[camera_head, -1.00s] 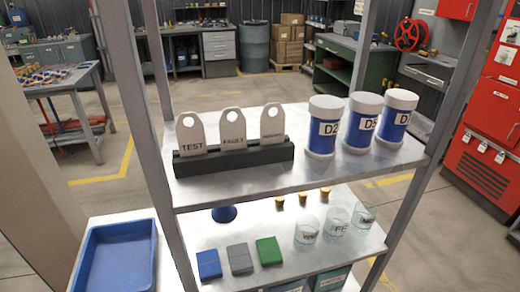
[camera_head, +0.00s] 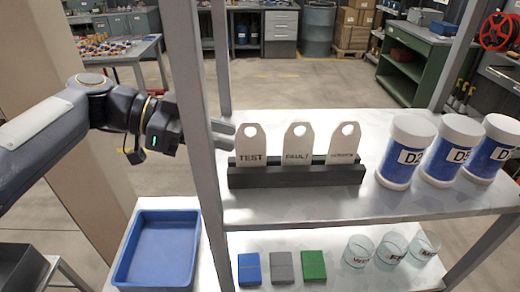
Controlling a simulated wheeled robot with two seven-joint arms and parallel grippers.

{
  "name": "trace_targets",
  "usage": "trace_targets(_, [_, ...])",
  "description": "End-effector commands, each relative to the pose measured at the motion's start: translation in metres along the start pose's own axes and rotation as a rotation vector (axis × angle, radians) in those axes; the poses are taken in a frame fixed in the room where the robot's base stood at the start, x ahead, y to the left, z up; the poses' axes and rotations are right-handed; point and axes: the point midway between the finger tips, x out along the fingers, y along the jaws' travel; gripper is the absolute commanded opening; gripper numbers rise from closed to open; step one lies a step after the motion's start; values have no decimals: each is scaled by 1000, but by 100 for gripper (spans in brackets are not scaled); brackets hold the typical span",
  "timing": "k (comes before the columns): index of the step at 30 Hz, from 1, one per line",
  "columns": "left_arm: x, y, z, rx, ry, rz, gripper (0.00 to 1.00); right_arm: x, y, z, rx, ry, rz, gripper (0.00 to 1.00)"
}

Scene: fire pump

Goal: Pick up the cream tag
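Three pale cream-grey tags with round holes stand upright in a dark rack on the upper shelf. They are the TEST tag (camera_head: 251,147), the FAULT tag (camera_head: 297,146) and a third tag (camera_head: 343,146) with small, unreadable lettering. Their colours are so alike that I cannot tell which one is the cream tag. The dark rack (camera_head: 296,177) hides their lower ends. My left gripper (camera_head: 229,135) reaches in from the left past the shelf post, its fingers apart with nothing seen between them. Its fingertips are close to the left side of the TEST tag. My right gripper is not in view.
The grey shelf post (camera_head: 205,120) stands beside my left gripper. White-and-blue jars, including one marked D2 (camera_head: 405,152), stand right of the rack. A blue tray (camera_head: 160,248) is at lower left. Blocks, including a green one (camera_head: 313,266), and glass beakers (camera_head: 358,251) sit below.

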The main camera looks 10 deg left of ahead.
Motion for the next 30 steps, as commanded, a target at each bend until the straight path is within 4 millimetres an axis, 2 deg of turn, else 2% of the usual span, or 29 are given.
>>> trace_targets(12, [55,-2,5,-4,-3,2,31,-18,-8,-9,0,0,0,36])
trace_targets(21, [60,-2,7,-3,-3,-2,31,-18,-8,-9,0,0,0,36])
trace_targets(28, [60,-2,7,-3,-3,-2,1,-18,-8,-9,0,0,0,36])
trace_targets(30, [60,-2,7,-3,-3,-2,0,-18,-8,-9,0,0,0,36])
